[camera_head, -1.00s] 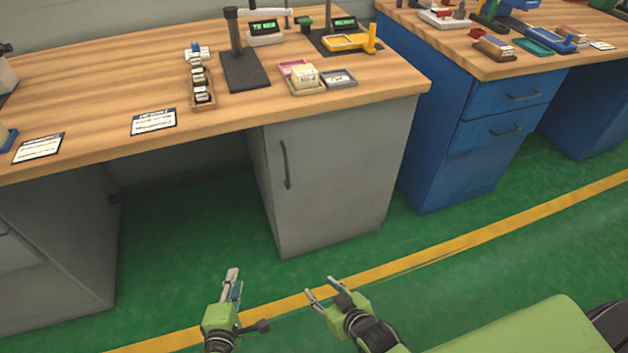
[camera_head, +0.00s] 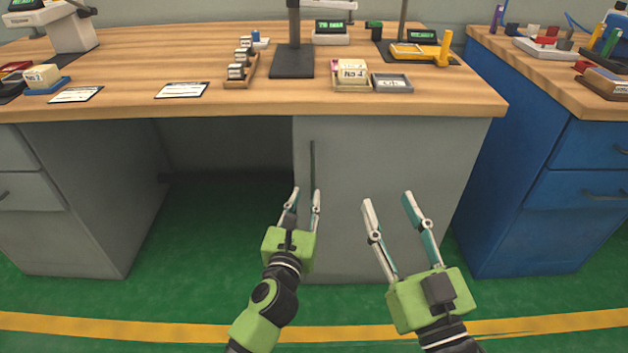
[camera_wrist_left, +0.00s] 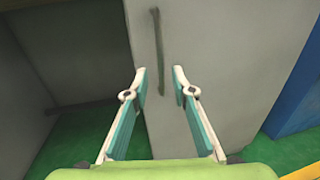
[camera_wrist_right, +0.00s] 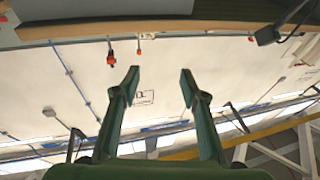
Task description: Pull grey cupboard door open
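The grey cupboard door (camera_head: 385,165) is closed under the wooden worktop. Its thin dark vertical handle (camera_head: 312,163) is near the door's left edge. The handle also shows in the left wrist view (camera_wrist_left: 159,50), just beyond the fingertips and roughly between them. My left gripper (camera_head: 306,193) is open and empty, in front of the lower end of the handle; I cannot tell if it touches anything. My right gripper (camera_head: 388,200) is open and empty, in front of the door to the right of the handle. The right wrist view shows its open fingers (camera_wrist_right: 160,78) against the ceiling.
The wooden worktop (camera_head: 150,103) overhangs the cupboard and carries trays, cards and devices. Open knee space lies left of the cupboard. A grey drawer unit (camera_head: 90,220) stands further left, a blue cabinet (camera_head: 520,220) to the right. The green floor (camera_head: 190,270) in front is clear.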

